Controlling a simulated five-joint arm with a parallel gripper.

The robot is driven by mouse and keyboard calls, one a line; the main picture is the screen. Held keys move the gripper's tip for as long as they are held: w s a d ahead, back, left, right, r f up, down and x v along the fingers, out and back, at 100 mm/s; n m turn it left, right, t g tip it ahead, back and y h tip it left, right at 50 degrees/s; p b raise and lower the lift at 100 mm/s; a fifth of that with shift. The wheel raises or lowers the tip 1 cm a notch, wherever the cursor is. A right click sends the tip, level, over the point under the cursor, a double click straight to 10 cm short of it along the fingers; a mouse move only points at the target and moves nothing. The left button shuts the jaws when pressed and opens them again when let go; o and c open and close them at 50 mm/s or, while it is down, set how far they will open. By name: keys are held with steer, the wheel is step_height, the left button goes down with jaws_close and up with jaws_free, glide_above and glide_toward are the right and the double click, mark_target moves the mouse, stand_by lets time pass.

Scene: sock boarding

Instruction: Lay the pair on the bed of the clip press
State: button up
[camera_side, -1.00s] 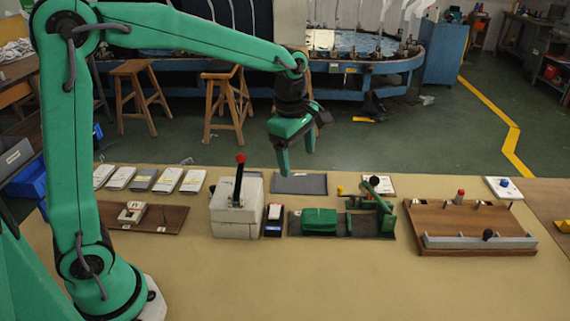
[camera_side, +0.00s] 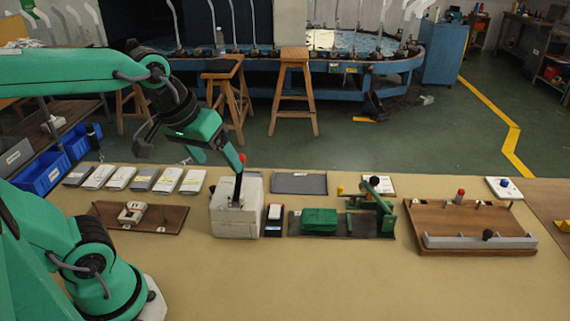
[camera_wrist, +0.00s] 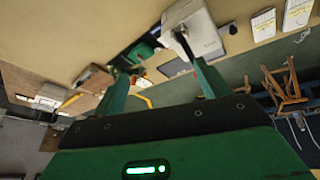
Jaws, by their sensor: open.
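A green clamp-like device (camera_side: 372,207) with a black knob, likely the clip press, stands on the plate's right part. I cannot tell whether the bundle lies on its bed. My gripper (camera_side: 220,165) is open and empty, high and left of the bundle, near the red-knobbed lever in the side view. In the wrist view my gripper (camera_wrist: 158,68) shows two spread fingers with nothing between them.
A pale block (camera_side: 236,212) with an upright lever stands left of the bundle, with a small dark box (camera_side: 274,220) between. Several flat packets (camera_side: 143,180) lie back left. A brown board (camera_side: 470,227) with a grey bar is at right. The front table is clear.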

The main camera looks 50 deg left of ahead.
steer(key=s+m, duration=0.2)
steer(key=s+f+m, duration=0.1)
steer(key=shift+s+a+f+m+t, duration=0.1)
steer(key=shift+s+a+m+t, duration=0.15)
steer(key=shift+m+t, duration=0.15)
